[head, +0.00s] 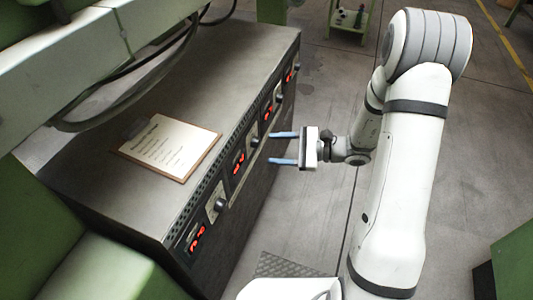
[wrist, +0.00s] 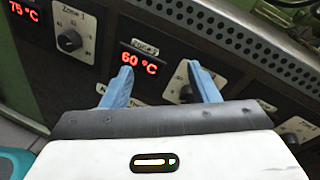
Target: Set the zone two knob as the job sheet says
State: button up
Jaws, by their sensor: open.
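My gripper (head: 272,148) is open and empty, its two blue fingers pointing at the front of the control cabinet. In the wrist view the fingers (wrist: 160,68) reach toward a red display (wrist: 140,62) reading 60 °C. A small label (wrist: 145,47) above it seems to read Zone 2. A dark knob (wrist: 186,93) sits right of this display, partly hidden by the right finger; its pointer cannot be read. I cannot tell whether a finger touches it. The job sheet (head: 166,144) lies on a clipboard on the cabinet top, its lines too small to read.
The Zone 1 knob (wrist: 70,41) and a 75 °C display (wrist: 26,13) are on the left in the wrist view. Another knob (wrist: 297,130) shows at right. A green machine and dark cables (head: 130,98) overhang the cabinet top (head: 237,62).

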aim_at(259, 144)
jog(key=w+d+f+m+t+b, duration=0.25)
jog(key=w+f+m+t, duration=0.2)
jog(key=f, duration=0.35)
jog(key=shift+w+r+b+x, duration=0.1)
jog(key=shift+r+b+x, duration=0.1)
jog(key=shift+x, duration=1.7)
jog(key=shift+w+r+b+x, duration=0.1)
jog(key=shift+w+r+x, duration=0.05)
jog(key=shift+x, duration=1.8)
jog(key=shift+d, duration=0.1)
jog(key=shift+c, duration=0.3)
